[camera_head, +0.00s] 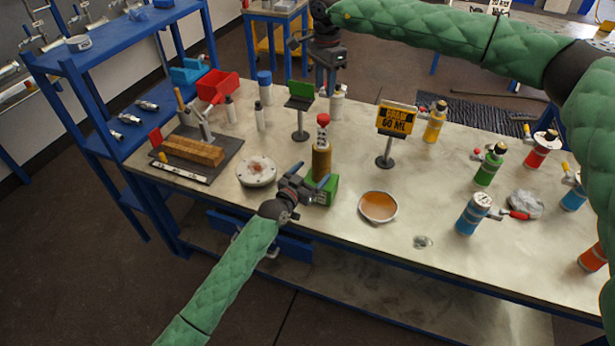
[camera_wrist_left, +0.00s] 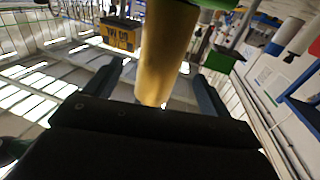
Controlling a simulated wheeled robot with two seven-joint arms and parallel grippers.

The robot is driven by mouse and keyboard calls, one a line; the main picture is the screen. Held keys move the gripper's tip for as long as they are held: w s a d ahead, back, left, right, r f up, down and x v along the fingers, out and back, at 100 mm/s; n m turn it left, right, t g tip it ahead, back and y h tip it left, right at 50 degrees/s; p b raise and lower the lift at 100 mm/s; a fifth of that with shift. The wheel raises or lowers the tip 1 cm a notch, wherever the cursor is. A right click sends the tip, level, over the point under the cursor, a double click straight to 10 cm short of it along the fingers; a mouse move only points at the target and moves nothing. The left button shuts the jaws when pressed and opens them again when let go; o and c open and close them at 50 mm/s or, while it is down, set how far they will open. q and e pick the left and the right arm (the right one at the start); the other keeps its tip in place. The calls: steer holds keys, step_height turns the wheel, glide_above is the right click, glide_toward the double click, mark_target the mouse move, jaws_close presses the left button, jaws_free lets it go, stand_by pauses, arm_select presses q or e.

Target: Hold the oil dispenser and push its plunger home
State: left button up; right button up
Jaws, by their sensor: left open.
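The oil dispenser (camera_head: 321,162) stands upright near the middle of the bench, a gold-brown cylinder with a pale, red-topped upper part. A green block (camera_head: 328,192) is at its foot. My left gripper (camera_head: 311,177) is low at the dispenser's front, its jaws open. In the left wrist view the gold body (camera_wrist_left: 165,50) stands between the two spread fingers, with gaps at both sides. My right gripper (camera_head: 329,82) hangs pointing down behind and above the dispenser, apart from it. Its finger opening is too small to judge. The plunger's exact height is unclear.
A shallow dish of amber liquid (camera_head: 378,207) lies right of the dispenser, and a round pale plate (camera_head: 257,171) lies left. A yellow sign (camera_head: 396,119) and a green-topped stand (camera_head: 300,102) rise behind. A white bottle (camera_head: 337,105) stands near my right gripper. Several coloured bottles fill the right.

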mark_target(321, 162)
arm_select(q)
steer(key=shift+x, duration=3.1)
steer(key=c, duration=1.3)
